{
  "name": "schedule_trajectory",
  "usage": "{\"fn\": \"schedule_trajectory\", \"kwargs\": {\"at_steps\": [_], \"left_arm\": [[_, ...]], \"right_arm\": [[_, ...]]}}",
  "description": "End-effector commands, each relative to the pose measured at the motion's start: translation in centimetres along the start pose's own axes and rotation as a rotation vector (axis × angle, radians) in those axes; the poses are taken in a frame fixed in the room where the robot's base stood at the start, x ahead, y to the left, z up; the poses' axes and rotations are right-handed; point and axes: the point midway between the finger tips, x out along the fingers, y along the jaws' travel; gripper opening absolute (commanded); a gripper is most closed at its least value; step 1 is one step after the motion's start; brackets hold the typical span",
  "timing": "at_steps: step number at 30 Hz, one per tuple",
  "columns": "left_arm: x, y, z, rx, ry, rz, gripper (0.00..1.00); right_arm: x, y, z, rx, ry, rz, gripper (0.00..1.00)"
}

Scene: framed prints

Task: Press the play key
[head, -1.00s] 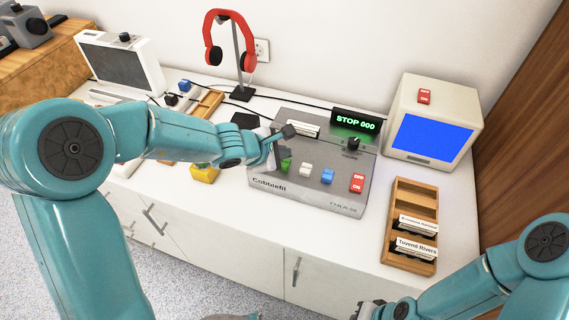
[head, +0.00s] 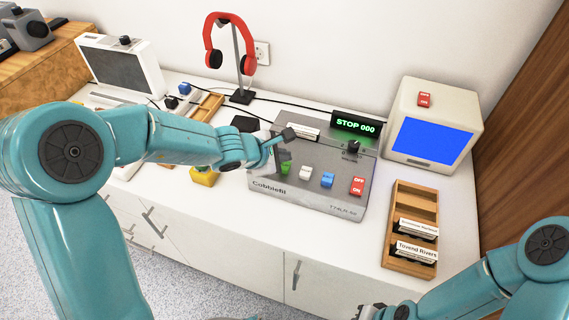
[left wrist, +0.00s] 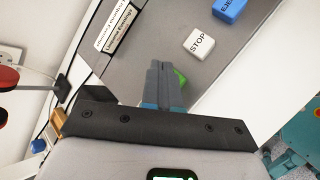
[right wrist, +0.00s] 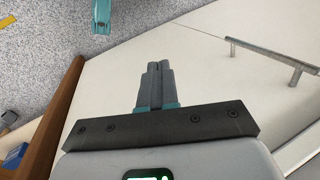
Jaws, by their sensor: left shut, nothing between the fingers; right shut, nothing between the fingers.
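A grey deck labelled Cobblefit (head: 315,200) lies on the white counter with a row of coloured keys. Its green key (head: 286,168) is partly covered by my left gripper (head: 279,153), and its label cannot be read. In the left wrist view, the shut, empty left fingers (left wrist: 166,68) point over the deck, with the green key (left wrist: 181,78) showing just beside them. Contact cannot be told. The white STOP key (left wrist: 198,42) is to the right. The display (head: 356,125) reads STOP 000. My right gripper (right wrist: 158,68) is shut and empty, low before the cabinet front.
A blue-screened monitor (head: 435,125) and red headphones (head: 219,35) on a stand are behind.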

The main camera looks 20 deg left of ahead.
Motion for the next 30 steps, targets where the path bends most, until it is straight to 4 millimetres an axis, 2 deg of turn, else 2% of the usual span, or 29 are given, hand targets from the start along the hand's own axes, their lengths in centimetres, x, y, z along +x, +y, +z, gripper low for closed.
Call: {"fn": "schedule_trajectory", "kwargs": {"at_steps": [22, 30], "left_arm": [[0.02, -0.01, -0.01, 0.000, 0.000, 0.000, 0.00], [0.64, -0.45, -0.46, 0.001, 0.000, 0.000, 0.00]], "right_arm": [[0.03, 0.01, 0.00, 0.000, 0.000, 0.000, 0.00], [0.96, 0.35, -0.02, 0.000, 0.000, 0.000, 0.00]]}}
